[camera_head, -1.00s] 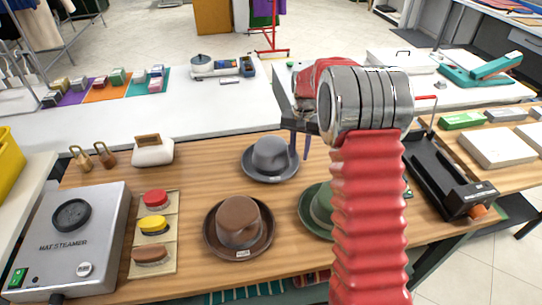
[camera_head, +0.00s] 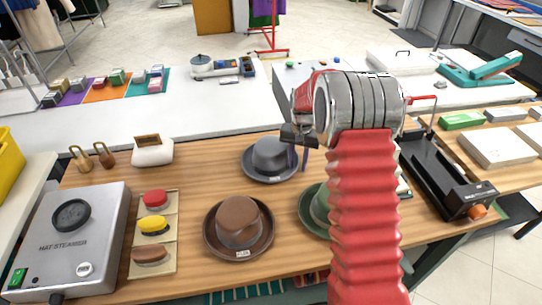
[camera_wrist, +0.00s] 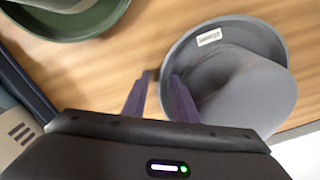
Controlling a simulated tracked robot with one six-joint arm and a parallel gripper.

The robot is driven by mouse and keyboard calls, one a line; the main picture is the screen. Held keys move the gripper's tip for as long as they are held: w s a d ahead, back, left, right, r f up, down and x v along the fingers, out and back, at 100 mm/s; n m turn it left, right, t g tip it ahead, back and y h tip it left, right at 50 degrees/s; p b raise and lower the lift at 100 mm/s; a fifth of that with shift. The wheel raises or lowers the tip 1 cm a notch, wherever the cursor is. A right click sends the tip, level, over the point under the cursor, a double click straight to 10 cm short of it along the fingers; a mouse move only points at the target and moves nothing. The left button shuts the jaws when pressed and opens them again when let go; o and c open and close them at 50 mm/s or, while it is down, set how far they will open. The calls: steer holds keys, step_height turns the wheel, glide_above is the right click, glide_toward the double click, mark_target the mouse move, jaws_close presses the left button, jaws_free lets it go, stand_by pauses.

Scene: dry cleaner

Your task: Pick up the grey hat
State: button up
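The grey hat (camera_head: 271,157) sits brim down on the wooden table, behind the brown hat and left of my arm. It also shows in the wrist view (camera_wrist: 240,85), with a white tag on its brim. My gripper (camera_head: 298,158) is at the right edge of the grey hat in the head view. In the wrist view my gripper's two purple fingers (camera_wrist: 155,97) are apart, with a gap between them. One finger overlaps the near brim in the picture, and the other is outside it. I cannot tell whether either finger touches the brim.
A brown hat (camera_head: 238,225) stands in front of the grey hat. A green hat (camera_head: 316,209) is partly hidden by my arm. A hat steamer (camera_head: 66,240) and brushes (camera_head: 153,225) are at left. A black press-like device (camera_head: 447,180) is at right.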

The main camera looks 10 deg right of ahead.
steer(key=shift+c, duration=0.6)
jaws_close()
